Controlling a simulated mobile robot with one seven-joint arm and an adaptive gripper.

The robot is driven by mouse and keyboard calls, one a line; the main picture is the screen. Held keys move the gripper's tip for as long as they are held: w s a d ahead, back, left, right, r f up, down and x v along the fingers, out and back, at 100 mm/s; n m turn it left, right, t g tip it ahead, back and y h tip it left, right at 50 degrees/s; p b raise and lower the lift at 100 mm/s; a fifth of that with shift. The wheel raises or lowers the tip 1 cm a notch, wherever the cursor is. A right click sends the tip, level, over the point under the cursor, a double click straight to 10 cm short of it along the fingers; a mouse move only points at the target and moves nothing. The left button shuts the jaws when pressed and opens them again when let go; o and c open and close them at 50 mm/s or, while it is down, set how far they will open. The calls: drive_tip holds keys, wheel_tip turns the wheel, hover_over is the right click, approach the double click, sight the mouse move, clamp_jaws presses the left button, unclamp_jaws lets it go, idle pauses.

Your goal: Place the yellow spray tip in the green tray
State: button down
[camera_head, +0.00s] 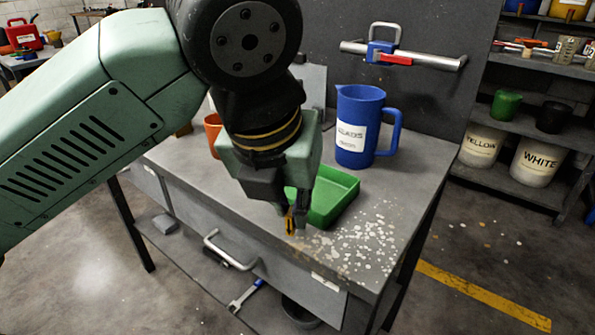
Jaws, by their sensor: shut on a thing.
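The yellow spray tip (290,221) is small and sits between the fingertips of my gripper (295,222), which is shut on it. My gripper points down near the front edge of the grey workbench, in front of the green tray. The green tray (338,203) is a shallow open box on the bench top. My gripper hides its left part. The part of its floor that shows is empty. I cannot tell exactly how high the tip is above the bench.
A blue labelled pitcher (360,128) stands behind the tray. An orange container (212,130) is partly hidden behind my gripper. The grey bench (400,215) has pale paint spots at its front right. A drawer handle (228,252) sticks out below. Shelves with paint buckets (537,160) stand at right.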

drive_tip(key=w+p, duration=0.1)
drive_tip(key=w, duration=0.3)
drive_tip(key=w+a+p, duration=0.1)
drive_tip(key=w, duration=0.4)
drive_tip(key=w+f+p, duration=0.1)
drive_tip(key=w, duration=0.4)
drive_tip(key=shift+w+a+f, duration=0.1)
drive_tip(key=shift+w+a, duration=0.05)
drive_tip(key=shift+a, duration=0.1)
drive_tip(key=x, duration=0.3)
drive_tip(key=shift+s+a+f+p, duration=0.2)
drive_tip(key=shift+s+a+p, duration=0.05)
drive_tip(key=shift+p, duration=0.15)
drive_tip(key=shift+f, duration=0.25)
drive_tip(key=shift+f, duration=0.15)
drive_tip(key=c, duration=1.6)
unclamp_jaws()
drive_tip(key=shift+c, duration=0.2)
drive_tip(key=shift+r, duration=0.25)
drive_tip(key=v, duration=1.2)
drive_tip(key=shift+b, duration=0.4)
